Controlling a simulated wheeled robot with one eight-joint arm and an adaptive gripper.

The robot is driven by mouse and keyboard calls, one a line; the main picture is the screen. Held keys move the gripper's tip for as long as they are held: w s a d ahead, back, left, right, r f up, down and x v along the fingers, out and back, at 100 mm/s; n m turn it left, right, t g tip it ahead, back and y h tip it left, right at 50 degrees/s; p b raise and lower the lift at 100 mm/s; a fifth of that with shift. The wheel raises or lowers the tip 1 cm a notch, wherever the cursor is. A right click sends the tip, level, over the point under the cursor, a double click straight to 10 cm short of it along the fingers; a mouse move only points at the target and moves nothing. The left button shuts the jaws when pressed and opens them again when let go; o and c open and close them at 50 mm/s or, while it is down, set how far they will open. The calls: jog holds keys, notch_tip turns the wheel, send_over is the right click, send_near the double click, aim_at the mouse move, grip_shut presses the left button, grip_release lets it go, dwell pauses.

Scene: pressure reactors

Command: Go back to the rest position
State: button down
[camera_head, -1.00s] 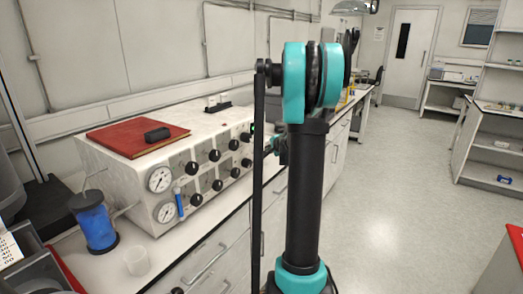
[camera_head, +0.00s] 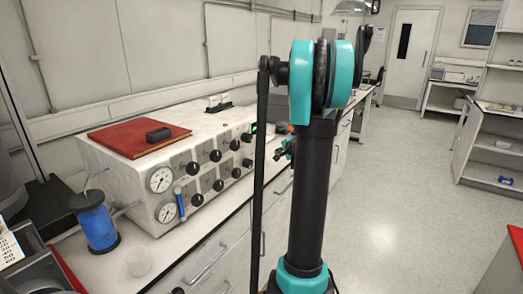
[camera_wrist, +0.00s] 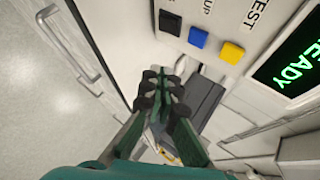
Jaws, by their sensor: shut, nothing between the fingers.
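My gripper (camera_wrist: 163,92) is shut and empty in the wrist view, its dark finger pads together. It points toward a light panel with a black button (camera_wrist: 170,22), a blue button (camera_wrist: 198,37) and a yellow button (camera_wrist: 231,51). A screen (camera_wrist: 290,70) with green "READY" text is right of the buttons. I cannot tell how far the fingers are from the panel. In the head view, a small part of my gripper (camera_head: 286,149) shows just left of my upright arm, beside the bench front; the arm hides what is behind it.
A control box (camera_head: 130,170) with knobs and gauges stands on the bench, a red book (camera_head: 138,139) on top. A blue cylinder (camera_head: 97,225) and a white cup (camera_head: 139,262) stand before it. Drawers line the bench front. The floor (camera_head: 400,190) to the right is clear.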

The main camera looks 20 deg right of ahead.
jog(key=shift+a, duration=0.1)
jog(key=s+a+n, duration=0.1)
jog(key=s+a, duration=0.2)
jog(key=s+a+f+n+g, duration=0.1)
jog(key=s+a+n, duration=0.1)
jog(key=a, duration=0.2)
jog(key=s+a+f+n+g+y, duration=0.1)
jog(key=s+a+n, duration=0.1)
jog(key=s+a, duration=0.1)
jog(key=shift+s+a, duration=0.35)
jog(key=shift+a, duration=0.4)
jog(key=s+a+f+n+g, duration=0.1)
jog(key=s+a+f+n, duration=0.2)
jog(key=s, duration=0.6)
jog(key=s+a+f+n+g+h, duration=0.1)
jog(key=s+a+f+n+g, duration=0.1)
jog(key=s, duration=0.7)
jog(key=s+a+f+n+g, duration=0.2)
jog(key=s+a+f+n, duration=0.3)
jog(key=s, duration=0.4)
jog(key=shift+s+n+h, duration=0.25)
jog(key=shift+n+h, duration=0.15)
jog(key=shift+n, duration=0.1)
jog(key=shift+a, duration=0.1)
